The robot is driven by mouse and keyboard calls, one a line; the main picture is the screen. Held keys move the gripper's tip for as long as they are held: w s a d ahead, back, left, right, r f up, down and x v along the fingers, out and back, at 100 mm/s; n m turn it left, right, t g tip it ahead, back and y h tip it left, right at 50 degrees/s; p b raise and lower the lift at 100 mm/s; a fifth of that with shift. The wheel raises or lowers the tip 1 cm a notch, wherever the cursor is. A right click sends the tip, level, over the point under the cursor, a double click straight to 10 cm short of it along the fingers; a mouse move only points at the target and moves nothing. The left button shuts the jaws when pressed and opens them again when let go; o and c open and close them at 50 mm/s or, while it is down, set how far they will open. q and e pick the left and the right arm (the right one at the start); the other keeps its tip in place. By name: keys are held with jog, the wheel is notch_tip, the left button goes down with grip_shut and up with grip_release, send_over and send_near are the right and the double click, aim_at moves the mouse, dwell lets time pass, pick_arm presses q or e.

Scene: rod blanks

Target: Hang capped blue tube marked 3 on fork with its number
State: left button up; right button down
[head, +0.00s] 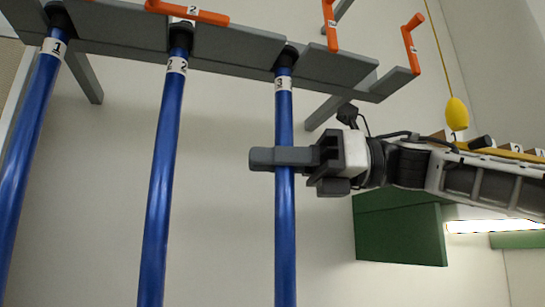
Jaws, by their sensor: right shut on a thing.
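My right gripper (284,157) is shut around a blue tube (285,220), the rightmost of the tubes in view. The tube is upright, with a white number label (283,84) near its top that is too small to read surely. Its black cap (287,57) is at a gap in the grey fork rack (235,45); I cannot tell whether it rests on the fork. A tube marked 2 (160,190) and a tube marked 1 (28,150) hang from the rack to the left. My left gripper is not in view.
Orange latches (187,12) with small number labels stand above the rack, two more at the right (330,25) (411,43). A yellow float (457,114) hangs on a cord at the right. A green box (400,232) is below my right arm.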

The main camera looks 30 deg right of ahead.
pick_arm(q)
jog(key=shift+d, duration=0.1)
pick_arm(e)
jog(key=c, duration=1.2)
grip_release()
jog(key=shift+o, duration=0.2)
pick_arm(q)
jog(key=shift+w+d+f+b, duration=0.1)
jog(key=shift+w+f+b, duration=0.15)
jog(key=shift+b, duration=0.55)
pick_arm(e)
jog(key=v, duration=1.2)
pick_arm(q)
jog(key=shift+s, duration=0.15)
pick_arm(e)
jog(key=shift+s, duration=0.15)
